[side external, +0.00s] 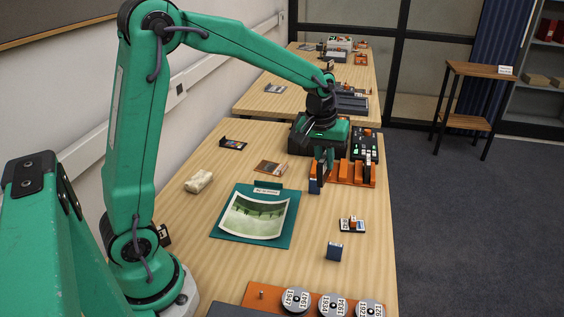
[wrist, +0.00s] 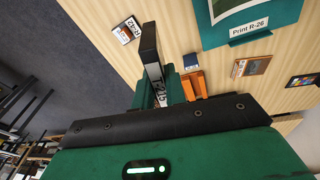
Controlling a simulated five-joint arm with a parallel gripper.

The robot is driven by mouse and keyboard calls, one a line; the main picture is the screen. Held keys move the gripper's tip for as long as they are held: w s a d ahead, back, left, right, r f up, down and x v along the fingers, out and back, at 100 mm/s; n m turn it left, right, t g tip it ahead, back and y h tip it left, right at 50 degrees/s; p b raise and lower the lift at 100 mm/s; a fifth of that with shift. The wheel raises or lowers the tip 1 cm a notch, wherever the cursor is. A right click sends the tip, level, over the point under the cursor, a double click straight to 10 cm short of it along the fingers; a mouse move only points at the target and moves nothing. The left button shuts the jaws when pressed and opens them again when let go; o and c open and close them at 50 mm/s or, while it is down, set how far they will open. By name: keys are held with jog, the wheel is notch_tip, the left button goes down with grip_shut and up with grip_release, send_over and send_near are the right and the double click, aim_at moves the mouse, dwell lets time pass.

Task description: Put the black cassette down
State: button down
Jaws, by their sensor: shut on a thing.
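The black cassette (wrist: 150,45) has a white label reading T-215 and shows in the wrist view between the green fingers of my gripper (wrist: 158,88). My gripper is shut on it. In the side view my gripper (side external: 324,165) points down at the left end of the orange rack (side external: 350,182), and the held cassette is hard to make out there. The rack has several upright dividers. I cannot tell whether the cassette touches the rack or the table. Part of the rack also shows in the wrist view (wrist: 193,84), beside the fingers.
A blue box (side external: 315,186) stands just left of the rack, and another blue box (side external: 334,252) is nearer the front. A labelled card (side external: 352,225) lies between. A green board (side external: 228,227) holds a curled print. Reels (side external: 333,304) lie at the front. Bare wood surrounds these.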

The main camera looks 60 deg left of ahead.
jog(key=s+f+m, duration=0.2)
jog(key=s, duration=1.2)
jog(key=shift+s+d+f, duration=0.2)
jog(key=shift+d+f, duration=0.05)
jog(key=shift+f, duration=0.1)
send_near(261, 210)
jog(key=shift+w+y, duration=0.3)
jog(key=shift+w, duration=0.2)
jog(key=shift+d, duration=0.1)
jog(key=shift+s+x, duration=0.2)
jog(key=shift+x, duration=0.8)
jog(key=shift+s+x, duration=0.15)
jog(key=shift+x, duration=0.8)
jog(key=shift+d+f, duration=0.15)
jog(key=shift+f, duration=0.05)
jog(key=c, duration=1.4)
grip_release()
jog(key=shift+c, duration=0.2)
